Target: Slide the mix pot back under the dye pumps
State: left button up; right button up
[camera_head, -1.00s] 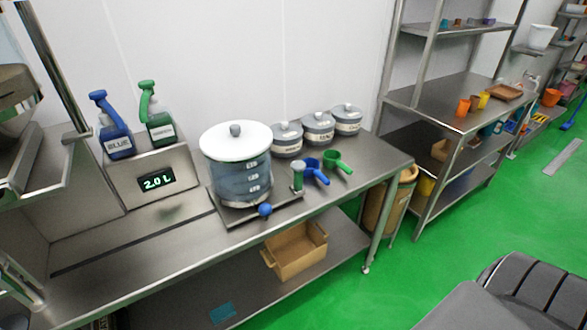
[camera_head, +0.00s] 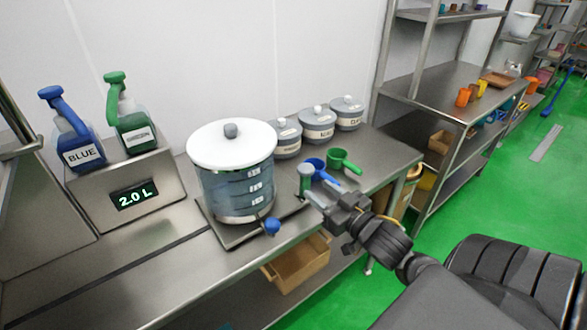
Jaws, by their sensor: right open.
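The mix pot (camera_head: 236,187) is a clear, marked pot with a white lid, upright on a dark sliding plate (camera_head: 226,238) on the steel bench. A blue knob (camera_head: 271,226) is at its lower front. A green-topped post handle (camera_head: 305,180) stands at the plate's right end. The blue dye pump (camera_head: 72,140) and green dye pump (camera_head: 128,122) sit on a steel housing reading 2.0 L, left of the pot. My right gripper (camera_head: 316,197) is open, with its fingers close to the handle; I cannot tell if they touch it. My left gripper is out of view.
Several grey lidded canisters (camera_head: 317,124) stand behind and right of the pot. A blue scoop (camera_head: 318,168) and a green scoop (camera_head: 342,160) lie close to the handle. A cardboard box (camera_head: 298,265) is on the lower shelf. The bench between housing and plate is clear.

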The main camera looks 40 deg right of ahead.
aim_at(309, 177)
jog(key=w, duration=0.2)
jog(key=w+d+p, duration=0.1)
jog(key=w, duration=0.1)
jog(key=shift+r, duration=0.25)
jog(key=w, duration=0.5)
jog(key=shift+w+f, duration=0.15)
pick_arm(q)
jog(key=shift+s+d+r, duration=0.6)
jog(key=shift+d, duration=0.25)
pick_arm(e)
jog(key=shift+a, duration=0.1)
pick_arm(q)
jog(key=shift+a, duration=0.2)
pick_arm(e)
jog(key=shift+c, duration=0.3)
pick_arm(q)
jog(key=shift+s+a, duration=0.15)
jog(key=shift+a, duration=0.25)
pick_arm(e)
jog(key=shift+a, duration=0.1)
grip_shut()
